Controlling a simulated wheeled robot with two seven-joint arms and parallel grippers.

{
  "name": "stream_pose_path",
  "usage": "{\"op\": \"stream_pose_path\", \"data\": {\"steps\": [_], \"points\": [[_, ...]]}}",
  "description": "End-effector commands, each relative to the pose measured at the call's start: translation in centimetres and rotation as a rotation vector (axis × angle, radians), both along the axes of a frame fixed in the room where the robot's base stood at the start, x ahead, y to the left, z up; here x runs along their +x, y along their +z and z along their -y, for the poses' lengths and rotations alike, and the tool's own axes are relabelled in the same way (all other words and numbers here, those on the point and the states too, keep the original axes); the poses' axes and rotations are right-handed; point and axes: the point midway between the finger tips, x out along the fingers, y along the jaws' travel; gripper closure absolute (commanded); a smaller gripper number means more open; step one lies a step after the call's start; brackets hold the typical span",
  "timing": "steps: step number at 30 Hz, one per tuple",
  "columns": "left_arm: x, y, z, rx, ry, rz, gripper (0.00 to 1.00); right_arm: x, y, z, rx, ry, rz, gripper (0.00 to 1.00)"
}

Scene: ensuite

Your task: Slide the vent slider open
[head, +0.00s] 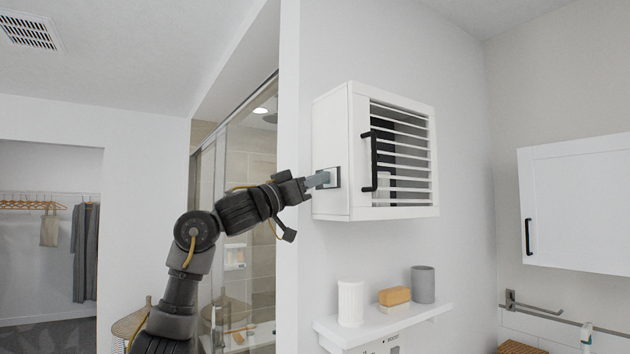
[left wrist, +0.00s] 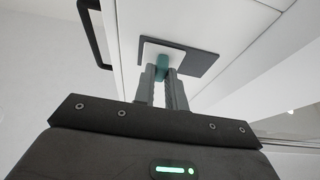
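The vent slider (left wrist: 150,50) is a pale plate with a small teal knob, set against a dark backing plate (left wrist: 200,62) on the side of a white wall cabinet. In the head view, the dark plate (head: 337,177) shows on the cabinet's left side, near its lower front edge. My left gripper (head: 318,181) reaches it from the left. In the left wrist view, the fingertips of the left gripper (left wrist: 162,75) are close together on both sides of the teal knob and appear to touch it. The fingers partly hide the knob. My right gripper is not in view.
The white cabinet (head: 355,205) has a slatted door with a black handle (head: 371,161). Below, a shelf (head: 385,324) holds a white cup, a stacked orange-and-cream block and a grey cup. A wall edge and glass shower door stand behind my left arm. Another cabinet (head: 580,205) hangs at right.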

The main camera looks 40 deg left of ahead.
Motion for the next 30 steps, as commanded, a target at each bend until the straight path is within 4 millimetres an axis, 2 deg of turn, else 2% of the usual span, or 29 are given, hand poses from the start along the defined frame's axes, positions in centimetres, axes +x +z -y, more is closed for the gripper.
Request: {"op": "stream_pose_path", "data": {"steps": [3, 11, 19, 29, 30], "points": [[0.0, 0.0, 0.0, 0.0, 0.0, 0.0, 1.0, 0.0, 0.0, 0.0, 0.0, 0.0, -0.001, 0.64], [0.0, 0.1, -0.1, 0.0, 0.0, 0.0, 1.0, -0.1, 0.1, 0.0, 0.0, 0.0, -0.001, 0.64], [1.2, 0.3, -3.9, -0.004, 0.001, -0.002, 1.0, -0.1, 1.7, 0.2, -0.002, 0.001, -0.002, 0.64], [1.2, 0.2, -4.5, -0.004, 0.003, 0.005, 1.0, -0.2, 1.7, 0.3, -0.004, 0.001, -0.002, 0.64], [1.2, 0.2, -4.5, -0.004, 0.003, 0.005, 0.84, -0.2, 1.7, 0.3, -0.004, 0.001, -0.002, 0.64]]}}
